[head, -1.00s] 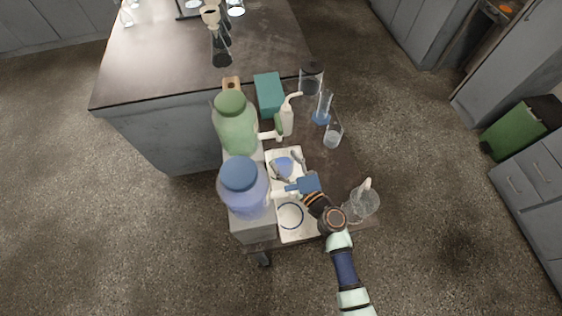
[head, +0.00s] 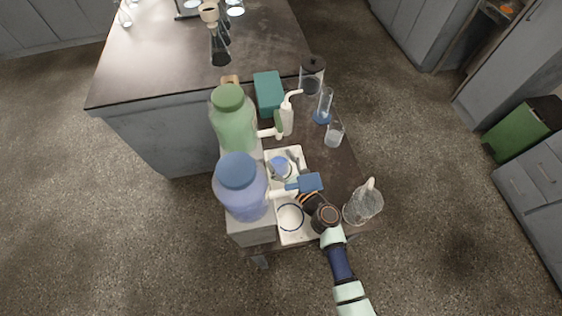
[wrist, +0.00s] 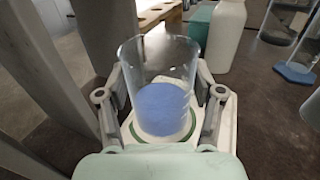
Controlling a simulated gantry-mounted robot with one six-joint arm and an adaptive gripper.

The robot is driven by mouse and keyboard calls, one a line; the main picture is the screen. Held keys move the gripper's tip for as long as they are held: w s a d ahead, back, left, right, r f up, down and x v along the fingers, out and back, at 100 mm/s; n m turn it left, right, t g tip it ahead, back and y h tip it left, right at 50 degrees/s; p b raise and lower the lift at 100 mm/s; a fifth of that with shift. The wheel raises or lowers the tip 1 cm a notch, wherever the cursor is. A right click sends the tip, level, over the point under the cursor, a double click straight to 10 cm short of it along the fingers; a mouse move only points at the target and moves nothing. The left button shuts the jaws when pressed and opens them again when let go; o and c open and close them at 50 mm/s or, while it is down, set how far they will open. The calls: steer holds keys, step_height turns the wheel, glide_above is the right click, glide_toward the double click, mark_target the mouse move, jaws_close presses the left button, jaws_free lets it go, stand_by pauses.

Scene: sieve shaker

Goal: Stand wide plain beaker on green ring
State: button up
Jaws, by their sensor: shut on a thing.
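The wide plain beaker, clear glass with blue contents, stands upright between the fingers of my gripper (wrist: 162,108) in the wrist view. Its glass wall (wrist: 160,62) rises above the fingers. My gripper is shut on it. The green ring (wrist: 206,127) on the white tray shows around the lower part of the beaker. Whether the base touches the tray cannot be told. In the head view the beaker (head: 281,165) is over the far part of the tray, partly hidden by my gripper (head: 285,168) and the blue tap handle.
The blue jug (head: 240,190) and green jug (head: 233,122) stand left of the tray (head: 293,235). The blue tap handle (head: 311,182) overhangs near my wrist. A blue ring (head: 290,217) on the near tray is empty. A pitcher (head: 363,205), small beaker (head: 334,135) and wash bottle (head: 287,118) stand nearby.

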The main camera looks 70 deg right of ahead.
steer(key=shift+f, duration=0.15)
steer(key=o, duration=1.4)
steer(key=shift+s+a+r, duration=0.1)
steer(key=shift+s+r, duration=0.05)
steer(key=shift+r, duration=0.1)
steer(key=p+v, duration=0.1)
steer(key=v, duration=1)
steer(key=shift+s+a, duration=0.25)
steer(key=shift+s, duration=0.05)
